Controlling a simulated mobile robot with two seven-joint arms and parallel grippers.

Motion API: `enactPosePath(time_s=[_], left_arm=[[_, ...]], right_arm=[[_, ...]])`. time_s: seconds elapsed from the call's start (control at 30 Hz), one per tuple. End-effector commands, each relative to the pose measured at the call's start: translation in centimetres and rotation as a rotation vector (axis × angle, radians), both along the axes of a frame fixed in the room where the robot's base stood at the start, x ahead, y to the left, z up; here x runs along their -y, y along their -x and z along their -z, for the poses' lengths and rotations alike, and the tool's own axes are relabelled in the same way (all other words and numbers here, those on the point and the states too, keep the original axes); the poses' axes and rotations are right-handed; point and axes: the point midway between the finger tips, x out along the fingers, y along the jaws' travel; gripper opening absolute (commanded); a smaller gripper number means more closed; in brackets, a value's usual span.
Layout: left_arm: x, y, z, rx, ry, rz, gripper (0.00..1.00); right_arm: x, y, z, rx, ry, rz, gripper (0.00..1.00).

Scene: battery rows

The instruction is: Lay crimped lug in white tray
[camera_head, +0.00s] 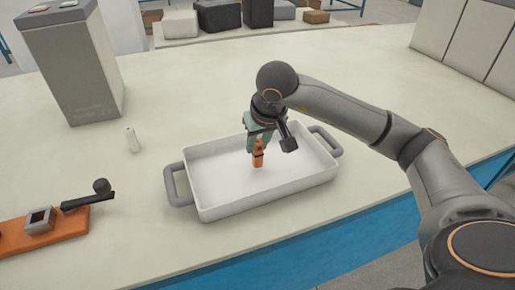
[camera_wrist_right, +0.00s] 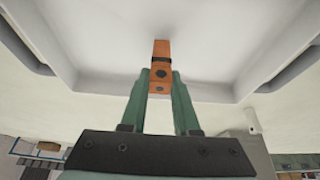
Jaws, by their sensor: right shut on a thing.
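The white tray (camera_head: 215,185) with grey handles stands on the pale table. My right gripper (camera_head: 258,143) is over the middle of the tray, pointing down. Its green fingers are shut on the orange crimped lug (camera_head: 258,158), whose lower end is in or just above the tray; I cannot tell if it touches the floor. In the right wrist view the lug (camera_wrist_right: 161,62) sits between the fingertips (camera_wrist_right: 160,85), with the white tray floor (camera_wrist_right: 100,40) behind it. My left gripper is not in view.
A grey box-shaped bin (camera_head: 75,65) stands at the back left. A small white item (camera_head: 132,140) lies left of the tray. An orange base with a crimping tool (camera_head: 45,228) is at the front left. Free table lies behind the tray.

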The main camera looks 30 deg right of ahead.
Motion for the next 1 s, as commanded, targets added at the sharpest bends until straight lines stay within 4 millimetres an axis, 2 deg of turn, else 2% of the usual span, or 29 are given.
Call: enactPosePath(time_s=[0.03,0.1,0.47,0.5,0.7,0.73,1.0], left_arm=[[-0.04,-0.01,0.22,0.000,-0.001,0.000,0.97],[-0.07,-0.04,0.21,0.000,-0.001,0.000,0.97],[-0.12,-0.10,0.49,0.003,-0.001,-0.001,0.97],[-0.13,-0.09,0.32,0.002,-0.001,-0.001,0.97],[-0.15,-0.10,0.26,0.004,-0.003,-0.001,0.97],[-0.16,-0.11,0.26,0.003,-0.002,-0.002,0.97],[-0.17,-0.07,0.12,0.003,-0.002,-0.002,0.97]], right_arm=[[0.01,0.06,0.96,-0.001,0.001,0.000,0.00],[0.00,0.05,1.37,0.001,0.001,0.000,0.00],[-0.03,0.03,1.80,0.002,0.000,0.000,0.00],[-0.03,0.04,1.63,0.002,0.000,0.001,0.34],[-0.04,0.04,1.61,0.001,0.000,0.001,0.56],[-0.04,0.04,1.60,0.001,0.000,0.000,0.59],[-0.05,0.03,1.45,0.001,0.000,0.000,0.59]])
